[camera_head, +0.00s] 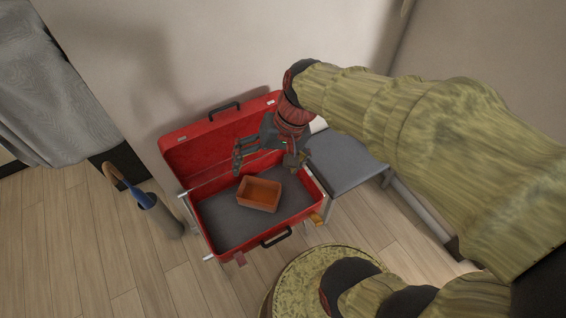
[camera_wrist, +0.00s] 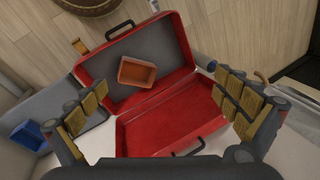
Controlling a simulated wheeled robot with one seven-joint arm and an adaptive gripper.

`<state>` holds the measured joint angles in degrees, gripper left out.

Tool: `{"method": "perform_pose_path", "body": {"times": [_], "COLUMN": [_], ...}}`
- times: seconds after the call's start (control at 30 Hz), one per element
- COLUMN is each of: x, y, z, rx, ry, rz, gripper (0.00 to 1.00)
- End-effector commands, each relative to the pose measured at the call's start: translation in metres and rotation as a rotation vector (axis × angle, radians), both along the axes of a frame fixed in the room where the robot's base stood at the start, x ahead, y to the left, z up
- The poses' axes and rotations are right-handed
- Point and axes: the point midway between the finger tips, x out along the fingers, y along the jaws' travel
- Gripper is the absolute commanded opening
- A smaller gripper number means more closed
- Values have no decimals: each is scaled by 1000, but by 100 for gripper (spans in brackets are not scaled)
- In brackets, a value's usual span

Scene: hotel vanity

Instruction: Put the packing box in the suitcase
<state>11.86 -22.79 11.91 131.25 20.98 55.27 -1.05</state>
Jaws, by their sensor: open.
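The red suitcase (camera_head: 222,249) lies open on a rack in the head view, its lid raised at the back. It also shows in the wrist view (camera_wrist: 160,127). The packing box (camera_head: 259,194), an open orange-brown box, rests on the grey floor of the suitcase base, right of its middle. It shows whole in the wrist view (camera_wrist: 137,73). My gripper (camera_head: 268,160) is open and empty above the suitcase. In the wrist view the fingers (camera_wrist: 165,108) stand wide apart, with the box visible between and beyond them, not touching it.
A grey bench (camera_head: 345,163) stands right of the suitcase. A blue container (camera_wrist: 29,135) is at the left in the wrist view. An umbrella stand (camera_head: 163,218) is left of the suitcase. A round patterned thing (camera_head: 300,285) is in front. The wall is close behind.

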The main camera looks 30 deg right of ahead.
Motion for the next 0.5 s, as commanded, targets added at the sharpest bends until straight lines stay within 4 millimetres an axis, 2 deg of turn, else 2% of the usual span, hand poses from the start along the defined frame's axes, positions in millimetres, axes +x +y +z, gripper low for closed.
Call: {"method": "perform_pose_path", "body": {"times": [0.03,0.1,0.23,0.4,0.5], "x": [-11,-24,-44,-58,-61], "y": [2,1,-4,-10,-12], "z": [16,33,58,77,80], "rx": [-58,-141,-269,-364,-385], "ry": [-60,-133,-254,-351,-371], "rz": [56,126,223,288,301], "gripper": [100,100,100,100,100]}}
